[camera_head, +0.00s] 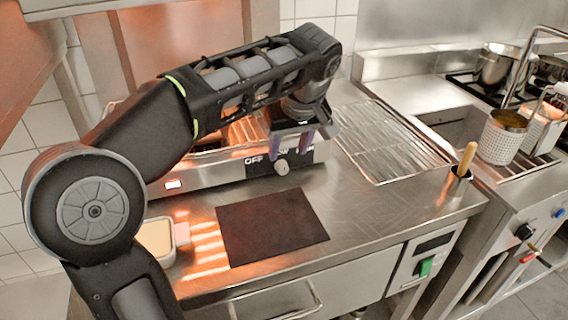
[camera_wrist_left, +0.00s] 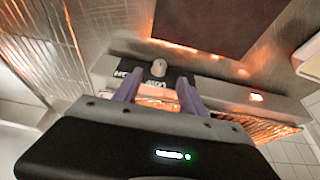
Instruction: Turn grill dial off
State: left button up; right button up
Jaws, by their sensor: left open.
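The grill dial (camera_head: 282,168) is a small pale knob on a black panel marked OFF, on the front of the steel grill (camera_head: 215,178). My left gripper (camera_head: 292,146) hangs just above and behind the dial, its purple fingers pointing down. In the left wrist view the dial (camera_wrist_left: 159,68) shows beyond and between the tips of the two open fingers (camera_wrist_left: 158,88). The fingers look apart from the dial, with nothing between them. My left arm covers part of the grill. My right gripper is not in view.
A dark mat (camera_head: 270,226) lies on the steel counter in front of the grill. A wire rack (camera_head: 388,140) lies to the right, and a container with a wooden handle (camera_head: 459,182) stands at the counter's right end. A small tray (camera_head: 157,240) sits at left.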

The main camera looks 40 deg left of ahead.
aim_at(284, 167)
pick_arm(q)
jog(key=x, duration=0.7)
jog(key=shift+a+f, duration=0.15)
jog(key=shift+f, duration=0.15)
jog(key=shift+c, duration=0.6)
grip_shut()
